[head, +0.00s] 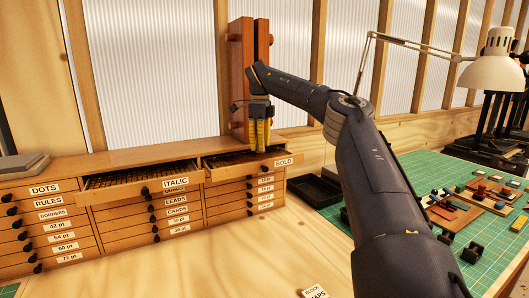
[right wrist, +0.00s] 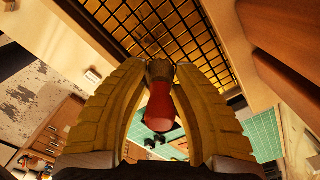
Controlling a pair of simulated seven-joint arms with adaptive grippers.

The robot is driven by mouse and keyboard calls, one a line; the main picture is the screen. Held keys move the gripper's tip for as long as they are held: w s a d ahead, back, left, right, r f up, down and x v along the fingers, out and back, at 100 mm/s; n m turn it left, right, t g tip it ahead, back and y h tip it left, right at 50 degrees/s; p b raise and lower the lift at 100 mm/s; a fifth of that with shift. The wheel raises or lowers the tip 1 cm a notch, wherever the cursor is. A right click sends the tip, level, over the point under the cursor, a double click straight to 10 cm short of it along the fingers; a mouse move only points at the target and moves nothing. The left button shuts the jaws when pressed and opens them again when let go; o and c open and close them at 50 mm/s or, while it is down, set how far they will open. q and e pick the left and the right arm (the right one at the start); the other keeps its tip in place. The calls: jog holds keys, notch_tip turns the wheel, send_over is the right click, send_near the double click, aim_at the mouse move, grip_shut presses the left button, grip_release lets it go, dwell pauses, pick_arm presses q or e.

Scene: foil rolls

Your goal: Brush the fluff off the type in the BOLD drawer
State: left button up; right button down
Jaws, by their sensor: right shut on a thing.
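The BOLD drawer (head: 283,162) is pulled open at the top right of the type cabinet. My right gripper (head: 262,149) points down over it with yellow fingers. In the right wrist view the right gripper (right wrist: 160,78) is shut on a brush (right wrist: 160,108) with a red handle and a grey-brown head. The brush head is at the drawer's black-edged compartments (right wrist: 165,30); I cannot tell whether it touches the type. A small pale patch (right wrist: 92,76) near the left finger may be fluff. The brush is not distinguishable in the head view. My left gripper is out of view.
The ITALIC drawer (head: 175,182) is also open, left of BOLD. A tall reddish wooden piece (head: 241,75) stands behind the BOLD drawer. A black tray (head: 315,190) and a green mat (head: 375,185) lie to the right, with a lamp (head: 495,70) above.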

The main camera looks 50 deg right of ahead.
jog(key=shift+d+r, duration=0.1)
jog(key=shift+r, duration=2.35)
